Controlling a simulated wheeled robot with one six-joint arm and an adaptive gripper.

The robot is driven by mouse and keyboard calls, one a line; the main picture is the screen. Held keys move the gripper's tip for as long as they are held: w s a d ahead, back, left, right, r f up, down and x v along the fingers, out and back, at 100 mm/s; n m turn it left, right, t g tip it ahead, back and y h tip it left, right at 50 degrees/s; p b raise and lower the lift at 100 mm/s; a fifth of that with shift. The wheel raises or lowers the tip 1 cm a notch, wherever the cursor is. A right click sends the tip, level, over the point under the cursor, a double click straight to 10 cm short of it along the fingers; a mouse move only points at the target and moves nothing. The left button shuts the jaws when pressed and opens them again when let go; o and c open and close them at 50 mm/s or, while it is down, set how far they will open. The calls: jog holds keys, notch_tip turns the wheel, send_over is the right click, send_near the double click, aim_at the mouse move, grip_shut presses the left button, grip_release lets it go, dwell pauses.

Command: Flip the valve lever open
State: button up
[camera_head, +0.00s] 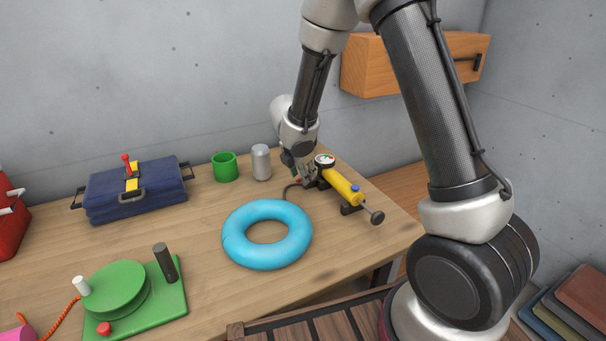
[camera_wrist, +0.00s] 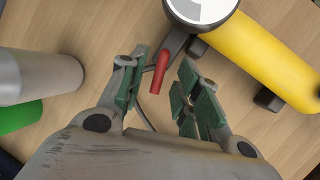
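A yellow pump (camera_head: 342,187) with a round gauge (camera_head: 325,161) lies near the right end of the workbench. In the wrist view, the pump body (camera_wrist: 262,58) and the white gauge face (camera_wrist: 203,8) are at the upper right. A red valve lever (camera_wrist: 159,72) sticks out from a dark fitting beside the gauge. My gripper (camera_wrist: 162,66) is open, its green-padded fingers on either side of the lever, with gaps visible on both sides. In the head view, my gripper (camera_head: 304,176) is beside the gauge end of the pump and hides the lever.
A grey metal cylinder (camera_head: 261,162) and a green cup (camera_head: 225,167) stand left of my gripper. A blue ring (camera_head: 238,253) lies in front. A blue toolbox (camera_head: 106,193) and a green winch-like device (camera_head: 135,302) are farther left. A wooden wall cabinet (camera_head: 372,72) hangs behind my arm.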

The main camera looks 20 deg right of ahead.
jog(key=shift+w+d+f, duration=0.15)
jog(key=shift+f, duration=0.35)
jog(key=shift+c, duration=0.5)
grip_shut()
